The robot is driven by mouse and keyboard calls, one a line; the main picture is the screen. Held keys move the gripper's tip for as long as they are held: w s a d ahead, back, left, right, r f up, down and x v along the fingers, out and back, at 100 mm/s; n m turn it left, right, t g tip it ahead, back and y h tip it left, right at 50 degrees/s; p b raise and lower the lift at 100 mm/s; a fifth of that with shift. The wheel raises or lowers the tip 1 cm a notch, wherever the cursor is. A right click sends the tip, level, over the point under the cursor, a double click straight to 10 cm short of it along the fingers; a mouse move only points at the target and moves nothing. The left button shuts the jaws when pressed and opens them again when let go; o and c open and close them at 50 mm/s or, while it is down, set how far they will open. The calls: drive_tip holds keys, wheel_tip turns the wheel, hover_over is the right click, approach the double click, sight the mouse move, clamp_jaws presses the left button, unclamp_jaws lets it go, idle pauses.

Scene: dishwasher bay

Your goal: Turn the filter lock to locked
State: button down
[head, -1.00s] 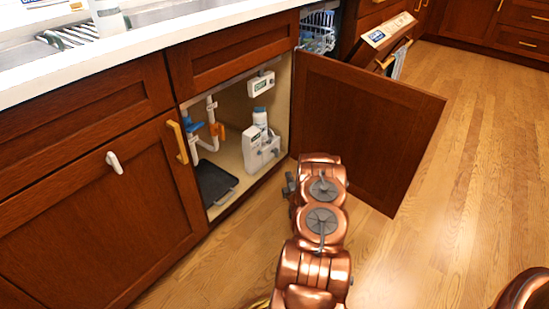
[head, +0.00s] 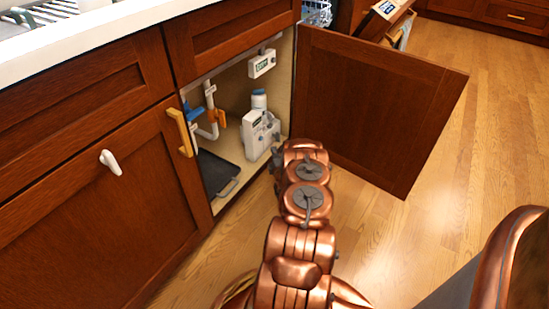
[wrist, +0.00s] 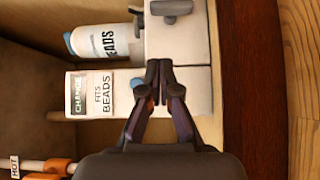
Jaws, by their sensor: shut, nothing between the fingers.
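A white filter unit (head: 258,138) stands inside the open sink cabinet, towards its right side. In the wrist view the unit's pale body (wrist: 190,45) lies beyond my fingers. A dark grey knob (wrist: 172,7), seemingly the filter lock, shows on it at the top edge, partly cut off; its locked or unlocked position cannot be read. My gripper (wrist: 158,68) is shut and empty, its fingertips together in front of the unit and apart from the knob. In the head view my gripper (head: 278,160) is mostly hidden by my arm, near the cabinet opening.
The open cabinet door (head: 375,105) is right of my arm. A beads bottle (wrist: 103,41) and a "FITS BEADS" label (wrist: 103,95) are beside the unit. Pipes with an orange valve (head: 220,119), a black tray (head: 215,172) and a small display box (head: 262,64) share the cabinet.

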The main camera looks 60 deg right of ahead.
sight(277, 139)
drive_tip(key=w+d+b, duration=0.1)
drive_tip(key=d, duration=0.1)
drive_tip(key=w+d+b, duration=0.1)
drive_tip(key=d, duration=0.1)
drive_tip(key=w+d+b, duration=0.1)
drive_tip(key=d, duration=0.1)
drive_tip(key=shift+w+d+f, duration=0.1)
drive_tip(key=shift+w+d, duration=0.3)
drive_tip(key=shift+d+b, duration=0.3)
drive_tip(key=shift+w+r, duration=0.1)
drive_tip(key=shift+r, duration=0.1)
